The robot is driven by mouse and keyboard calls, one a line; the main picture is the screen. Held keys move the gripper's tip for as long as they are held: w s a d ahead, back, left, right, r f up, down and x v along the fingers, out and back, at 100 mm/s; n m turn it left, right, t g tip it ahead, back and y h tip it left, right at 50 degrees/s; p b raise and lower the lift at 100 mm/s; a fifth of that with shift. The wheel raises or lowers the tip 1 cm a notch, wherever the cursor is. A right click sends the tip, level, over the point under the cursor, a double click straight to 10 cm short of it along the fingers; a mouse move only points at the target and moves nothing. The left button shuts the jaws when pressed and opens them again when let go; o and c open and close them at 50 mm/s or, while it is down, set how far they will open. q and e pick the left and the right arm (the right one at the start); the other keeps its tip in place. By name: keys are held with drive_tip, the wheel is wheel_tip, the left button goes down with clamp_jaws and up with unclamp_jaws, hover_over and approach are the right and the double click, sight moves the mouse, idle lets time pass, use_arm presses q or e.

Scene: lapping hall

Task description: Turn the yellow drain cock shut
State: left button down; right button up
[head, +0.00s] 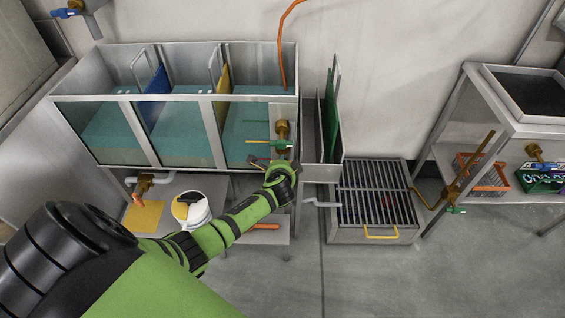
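A brass cock (282,128) sits at the right end of the tank front in the head view. A thin yellow lever (259,141) points left from it, roughly level, and a green part (282,144) shows below its body. My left gripper (262,161) is just below the lever, at the tank's lower right corner. It is small and partly hidden by my own green wrist, so I cannot tell whether its fingers are open or touch the lever. My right gripper is out of view.
The three-bay tank (178,97) holds teal liquid. Another brass valve (144,186) hangs below it, near a white bucket (191,210). A grated box (377,195) with a yellow handle stands right. A further brass valve (453,191) is beyond. The front right floor is clear.

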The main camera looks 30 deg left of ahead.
use_arm(q)
drive_tip(key=shift+r, duration=0.1)
idle(0.5)
drive_tip(key=c, duration=1)
unclamp_jaws()
drive_tip(key=shift+w, duration=0.1)
drive_tip(key=v, duration=1.2)
drive_tip(key=shift+d, duration=0.15)
drive_tip(key=shift+f, duration=0.25)
